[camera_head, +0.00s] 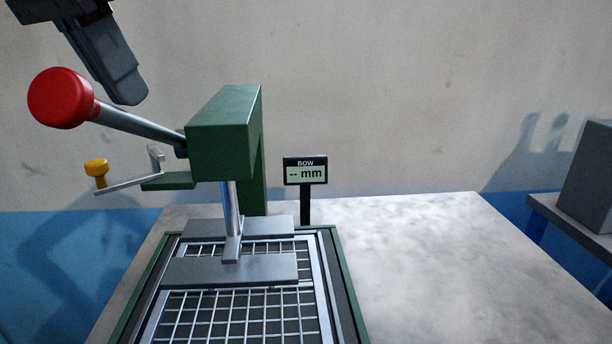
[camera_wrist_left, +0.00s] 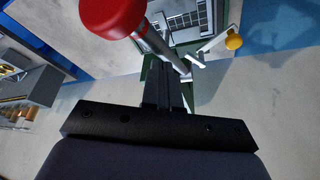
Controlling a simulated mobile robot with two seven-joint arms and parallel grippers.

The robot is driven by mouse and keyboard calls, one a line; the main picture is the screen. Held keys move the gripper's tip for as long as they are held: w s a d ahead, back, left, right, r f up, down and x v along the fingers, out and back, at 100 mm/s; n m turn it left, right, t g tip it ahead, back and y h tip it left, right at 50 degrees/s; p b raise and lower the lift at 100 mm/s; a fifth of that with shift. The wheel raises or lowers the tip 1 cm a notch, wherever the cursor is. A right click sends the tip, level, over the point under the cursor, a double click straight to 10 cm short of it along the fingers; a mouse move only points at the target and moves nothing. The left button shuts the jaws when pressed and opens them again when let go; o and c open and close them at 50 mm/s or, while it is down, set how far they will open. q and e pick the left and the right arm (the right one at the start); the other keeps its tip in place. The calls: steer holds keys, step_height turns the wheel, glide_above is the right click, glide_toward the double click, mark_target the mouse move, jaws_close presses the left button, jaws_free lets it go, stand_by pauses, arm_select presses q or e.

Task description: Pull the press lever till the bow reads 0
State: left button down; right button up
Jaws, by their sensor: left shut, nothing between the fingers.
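The press is a green block on a post (camera_head: 222,135). Its lever (camera_head: 138,124) slants up to the left and ends in a red ball knob (camera_head: 60,98). The knob also shows close up in the left wrist view (camera_wrist_left: 113,14). A small gauge sign (camera_head: 305,171) is headed BOW and reads "-- mm". The press ram (camera_head: 232,215) reaches down to a grey plate over the sieve frame (camera_head: 332,290) with its wire mesh. My left gripper (camera_head: 128,98) is shut and empty, above and right of the knob, apart from it in the head view. My right gripper is out of view.
A yellow knob (camera_head: 96,168) on a small crank sits below the lever. The grey table top (camera_head: 430,250) is clear to the right of the frame. A grey box (camera_head: 590,178) stands on a side bench at the far right. A wall is behind.

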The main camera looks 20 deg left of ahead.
arm_select(q)
steer(key=shift+s+d+f+b, duration=0.25)
steer(key=shift+s+f, duration=0.1)
steer(key=shift+f, duration=0.15)
steer(key=shift+s+d+f+b, duration=0.1)
steer(key=shift+s+f+b, duration=0.2)
steer(key=shift+f, duration=0.2)
steer(key=shift+f, duration=0.1)
steer(key=shift+s+d+f+b, duration=0.15)
steer(key=shift+s+f+b, duration=0.15)
steer(key=shift+f, duration=0.2)
steer(key=shift+s+d+f+b, duration=0.15)
steer(key=shift+f+b, duration=0.1)
steer(key=shift+f, duration=0.25)
steer(key=shift+s+d+f+b, duration=0.1)
steer(key=shift+s+f+b, duration=0.15)
steer(key=shift+f, duration=0.35)
steer(key=shift+s+d+f+b, duration=0.15)
steer(key=shift+f+b, duration=0.2)
steer(key=shift+f, duration=0.35)
